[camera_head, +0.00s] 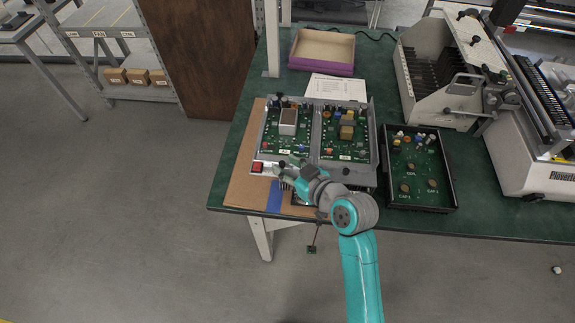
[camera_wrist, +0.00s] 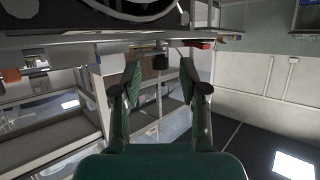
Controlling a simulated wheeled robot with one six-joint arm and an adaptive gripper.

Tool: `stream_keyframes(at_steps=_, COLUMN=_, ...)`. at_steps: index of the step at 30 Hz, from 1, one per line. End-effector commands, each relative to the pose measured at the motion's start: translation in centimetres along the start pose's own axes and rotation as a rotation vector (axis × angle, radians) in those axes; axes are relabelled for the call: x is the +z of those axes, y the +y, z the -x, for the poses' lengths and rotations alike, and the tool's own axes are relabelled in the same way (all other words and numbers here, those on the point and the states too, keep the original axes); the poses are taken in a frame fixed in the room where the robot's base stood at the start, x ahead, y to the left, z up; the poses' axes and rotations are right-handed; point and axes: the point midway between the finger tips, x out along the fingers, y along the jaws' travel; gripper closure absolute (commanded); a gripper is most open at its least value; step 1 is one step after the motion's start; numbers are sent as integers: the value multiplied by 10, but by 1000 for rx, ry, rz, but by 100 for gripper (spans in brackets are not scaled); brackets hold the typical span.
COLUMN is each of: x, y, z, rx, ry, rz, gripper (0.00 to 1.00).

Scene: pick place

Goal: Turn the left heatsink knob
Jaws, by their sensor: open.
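The heatsink unit is a grey metal frame (camera_head: 374,150) holding two green circuit boards, on the table's near-left part. My gripper (camera_head: 284,172) is at its front edge, just right of a red switch (camera_head: 257,167). The gripper and wrist cover that part of the front, so the left knob cannot be made out in the head view. A small dark knob (camera_head: 346,171) shows further right on the front edge. In the wrist view my gripper (camera_wrist: 160,82) is open, and a dark round knob (camera_wrist: 160,62) lies between and beyond the fingertips; contact is not visible.
A black tray (camera_head: 453,180) with parts stands right of the unit. A purple-edged box (camera_head: 350,57) and a white sheet (camera_head: 336,88) lie behind it. Machines (camera_head: 440,80) fill the back right. Brown board (camera_head: 240,190) is bare at the near left.

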Motion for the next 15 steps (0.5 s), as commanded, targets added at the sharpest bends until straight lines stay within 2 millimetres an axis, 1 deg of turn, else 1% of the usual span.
stream_keyframes(at_steps=5, x=0, y=1, z=21, rx=2, ry=1, rz=-1, gripper=57)
stream_keyframes(at_steps=15, x=1, y=1, z=87, rx=4, ry=0, rz=-1, gripper=57)
